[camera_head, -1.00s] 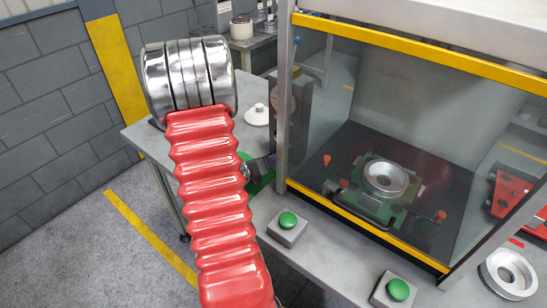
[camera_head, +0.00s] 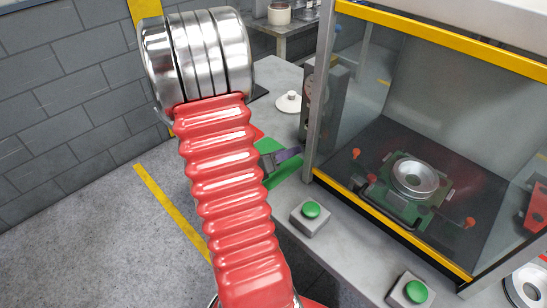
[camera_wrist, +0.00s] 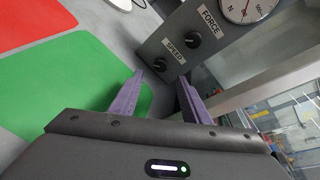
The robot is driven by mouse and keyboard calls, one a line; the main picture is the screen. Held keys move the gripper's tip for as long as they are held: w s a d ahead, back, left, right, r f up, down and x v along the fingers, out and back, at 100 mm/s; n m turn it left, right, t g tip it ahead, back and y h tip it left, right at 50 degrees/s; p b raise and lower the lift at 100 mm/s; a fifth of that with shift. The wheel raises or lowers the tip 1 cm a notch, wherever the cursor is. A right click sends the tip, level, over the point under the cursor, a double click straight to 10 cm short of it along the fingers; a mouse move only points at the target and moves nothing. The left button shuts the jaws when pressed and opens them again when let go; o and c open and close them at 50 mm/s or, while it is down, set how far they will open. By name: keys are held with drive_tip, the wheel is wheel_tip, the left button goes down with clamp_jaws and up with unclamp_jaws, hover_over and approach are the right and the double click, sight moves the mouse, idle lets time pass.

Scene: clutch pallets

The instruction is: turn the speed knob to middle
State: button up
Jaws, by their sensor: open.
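The speed knob (camera_wrist: 160,65) is a small black knob beside the SPEED label on a dark grey panel (camera_wrist: 150,45). In the wrist view it appears between the tips of my gripper's two purple fingers (camera_wrist: 160,76), which are spread apart and hold nothing. I cannot tell how far the tips are from the knob. Its pointer setting is too small to read. In the head view, a purple finger of my gripper (camera_head: 290,155) shows beside my red arm, near the control box (camera_head: 338,95). The knob itself cannot be made out there.
A force knob (camera_wrist: 193,40) and a round gauge (camera_wrist: 246,8) sit close by on the panel. Green (camera_wrist: 90,75) and red (camera_wrist: 30,22) areas lie on the table. An enclosure with a yellow-edged frame (camera_head: 390,230) and a green button box (camera_head: 311,210) stand to the right.

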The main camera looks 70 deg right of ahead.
drive_tip(key=shift+v, duration=2.6)
drive_tip(key=shift+w+f, duration=0.2)
drive_tip(key=shift+f, duration=0.05)
drive_tip(key=shift+c, duration=1.4)
drive_tip(key=shift+w+d+f+n+g, duration=0.15)
drive_tip(key=shift+w+f+n, duration=0.1)
drive_tip(key=shift+w, duration=0.35)
drive_tip(key=shift+w+d+f+n+g, duration=0.1)
drive_tip(key=shift+w+f+n+g, duration=0.1)
drive_tip(key=shift+w, duration=0.35)
drive_tip(key=shift+w+d+r+n+g+y, duration=0.1)
drive_tip(key=shift+w+n+g+y, duration=0.15)
drive_tip(key=shift+n+g, duration=0.2)
drive_tip(key=shift+w+d+r+n+g+y, duration=0.15)
drive_tip(key=shift+w+n+g, duration=0.15)
drive_tip(key=shift+n, duration=0.2)
drive_tip(key=shift+s+a+r+n+g, duration=0.1)
drive_tip(key=shift+n+g, duration=0.1)
drive_tip(key=shift+n, duration=0.35)
drive_tip(key=shift+s+a+r+n+g, duration=0.1)
drive_tip(key=shift+s+r+n+g, duration=0.1)
drive_tip(key=shift+n, duration=0.35)
drive_tip(key=shift+d+f, duration=0.1)
drive_tip(key=shift+d, duration=0.05)
drive_tip(key=shift+x, duration=6.8)
drive_tip(key=shift+f, duration=0.1)
drive_tip(key=shift+c, duration=0.4)
